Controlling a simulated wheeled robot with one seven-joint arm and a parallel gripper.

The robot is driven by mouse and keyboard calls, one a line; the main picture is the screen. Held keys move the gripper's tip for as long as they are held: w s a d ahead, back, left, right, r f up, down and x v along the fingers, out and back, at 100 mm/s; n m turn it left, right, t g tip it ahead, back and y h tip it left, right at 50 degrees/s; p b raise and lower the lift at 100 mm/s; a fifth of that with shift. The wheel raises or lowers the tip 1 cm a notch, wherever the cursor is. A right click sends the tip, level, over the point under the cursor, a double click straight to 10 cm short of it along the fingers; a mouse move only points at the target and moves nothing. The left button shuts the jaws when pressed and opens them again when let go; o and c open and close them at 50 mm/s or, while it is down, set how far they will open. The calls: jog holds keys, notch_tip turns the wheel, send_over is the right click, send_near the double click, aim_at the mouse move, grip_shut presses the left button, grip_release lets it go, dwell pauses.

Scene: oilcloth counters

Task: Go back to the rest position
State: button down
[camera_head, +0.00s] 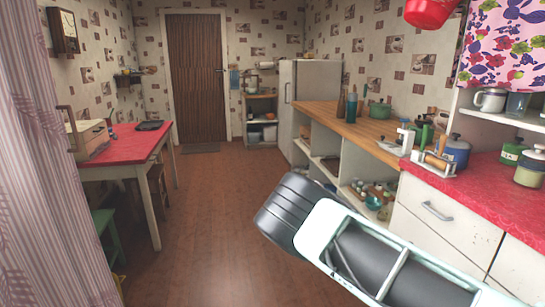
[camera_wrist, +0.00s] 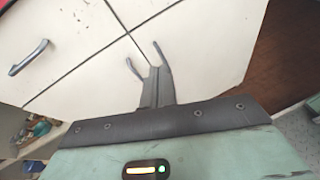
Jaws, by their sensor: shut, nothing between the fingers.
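My gripper (camera_wrist: 155,76) shows in the wrist view, its dark fingers together with nothing between them. It points toward white cabinet doors (camera_wrist: 190,35). Two grey door handles show beside the fingertips, one on each side of the seam; I cannot tell how far the fingers are from them. In the head view my arm crosses the lower right, in front of the white cabinets, and my gripper is out of the picture.
A red-topped counter (camera_head: 495,193) with pots stands at right. A wooden-topped shelf unit (camera_head: 345,127) and a fridge (camera_head: 312,85) stand beyond. A red table (camera_head: 125,148) is at left, by a striped curtain (camera_head: 45,190). Brown floor (camera_head: 205,225) lies clear toward the door (camera_head: 196,75).

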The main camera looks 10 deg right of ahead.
jog(key=s+a+r+m+y, duration=0.2)
jog(key=a+y, duration=0.1)
jog(key=a, duration=0.5)
jog(key=s+a+r+m+y+p, duration=0.1)
jog(key=s+a+r+y, duration=0.15)
jog(key=a, duration=0.45)
jog(key=s+a+r+m+y, duration=0.2)
jog(key=a+y, duration=0.2)
jog(key=a, duration=0.4)
jog(key=s+a+r+t+y+p, duration=0.1)
jog(key=s+a+r+y, duration=0.1)
jog(key=s+a+r, duration=0.4)
jog(key=s+a+r+m+t+y, duration=0.1)
jog(key=s+a+r+y, duration=0.2)
jog(key=s+a+r, duration=0.4)
notch_tip(320, 180, up, 5)
jog(key=shift+a+f+p, duration=0.1)
jog(key=shift+a+p, duration=0.3)
jog(key=shift+a, duration=0.1)
